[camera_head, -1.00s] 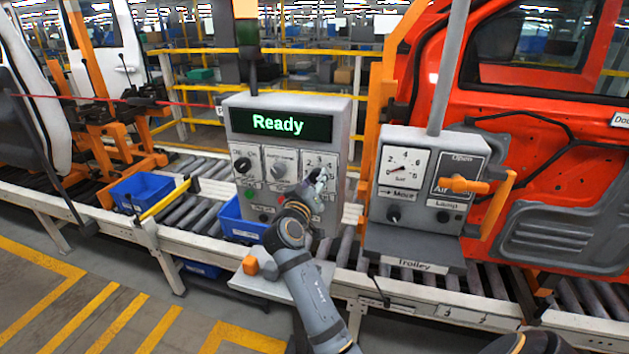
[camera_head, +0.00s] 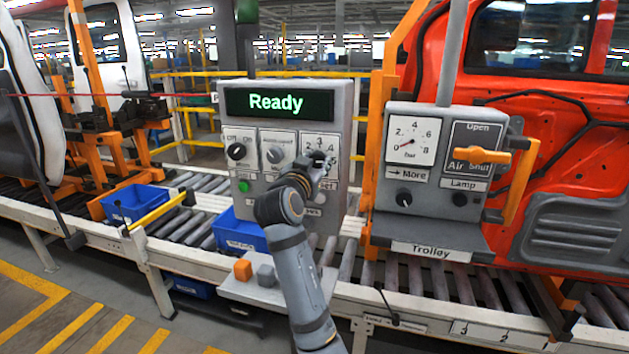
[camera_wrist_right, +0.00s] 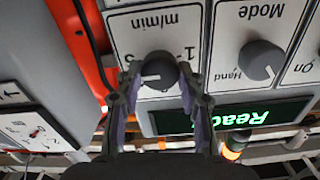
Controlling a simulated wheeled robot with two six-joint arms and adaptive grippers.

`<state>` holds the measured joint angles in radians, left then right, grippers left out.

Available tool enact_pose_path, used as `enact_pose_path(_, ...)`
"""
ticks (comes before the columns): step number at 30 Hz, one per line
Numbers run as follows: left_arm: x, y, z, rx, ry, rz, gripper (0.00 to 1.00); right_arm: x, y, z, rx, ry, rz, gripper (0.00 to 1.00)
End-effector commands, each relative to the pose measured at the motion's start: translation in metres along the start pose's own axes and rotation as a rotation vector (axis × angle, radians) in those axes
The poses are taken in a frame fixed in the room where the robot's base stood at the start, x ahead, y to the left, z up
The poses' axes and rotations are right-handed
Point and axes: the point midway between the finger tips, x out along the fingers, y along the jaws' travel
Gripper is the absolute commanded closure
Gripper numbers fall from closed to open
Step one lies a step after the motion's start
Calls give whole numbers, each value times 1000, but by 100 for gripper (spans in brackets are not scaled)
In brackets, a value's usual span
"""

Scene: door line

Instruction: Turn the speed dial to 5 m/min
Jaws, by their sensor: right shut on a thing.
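The speed dial (camera_wrist_right: 158,69) is a dark round knob on a white plate marked m/min, seen upside down in the right wrist view. Its pale pointer line is turned toward the left of that view. My right gripper (camera_wrist_right: 158,75) is shut on the dial, one finger on each side. In the head view my right gripper (camera_head: 320,162) covers the dial and part of its scale; 2, 3 and 4 show above it. The control box (camera_head: 342,112) has a display (camera_head: 277,102) reading "Ready". My left gripper is not in view.
Left of the dial are a middle knob (camera_head: 275,155), an on/off knob (camera_head: 236,151) and a green button (camera_head: 243,186). A trolley box with a gauge (camera_head: 411,141) and orange handle (camera_head: 482,156) stands to the right.

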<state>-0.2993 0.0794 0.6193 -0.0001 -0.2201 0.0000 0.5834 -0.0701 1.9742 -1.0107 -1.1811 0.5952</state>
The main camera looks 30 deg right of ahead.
Motion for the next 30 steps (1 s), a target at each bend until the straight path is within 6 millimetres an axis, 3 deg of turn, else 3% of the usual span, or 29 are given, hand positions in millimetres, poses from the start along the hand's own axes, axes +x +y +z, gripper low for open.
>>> enact_pose_path(1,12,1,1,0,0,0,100,0,1,6,31,0,0,93)
enact_pose_path(9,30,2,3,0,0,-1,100,0,0,4,163,-1,0,93)
enact_pose_path(29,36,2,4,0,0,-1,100,0,-1,0,219,-2,0,93)
enact_pose_path(30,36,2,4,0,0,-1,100,0,-1,0,219,-2,0,59)
